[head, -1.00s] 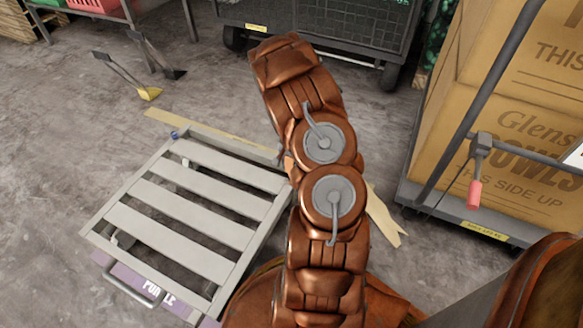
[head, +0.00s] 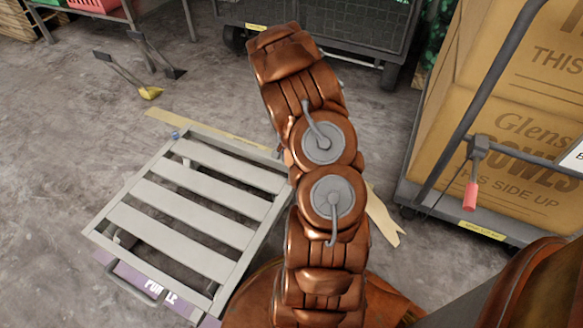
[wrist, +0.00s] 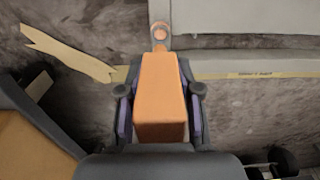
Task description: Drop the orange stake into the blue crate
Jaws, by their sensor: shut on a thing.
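The orange stake (wrist: 161,88) is a tapered orange block in the wrist view, pointing away from me. My gripper (wrist: 160,100) is shut on it, with one dark, purple-padded finger against each side. The stake is held above the concrete floor, near a slatted trolley. In the head view my own arm covers the middle, and neither the gripper nor the stake shows. I see no blue crate in either view.
A grey slatted trolley (head: 190,205) with a purple label stands at left. A cart (head: 455,220) with large cardboard boxes (head: 500,120) is at right. A dark mesh cart (head: 345,30) and a red crate (head: 95,4) are at the back.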

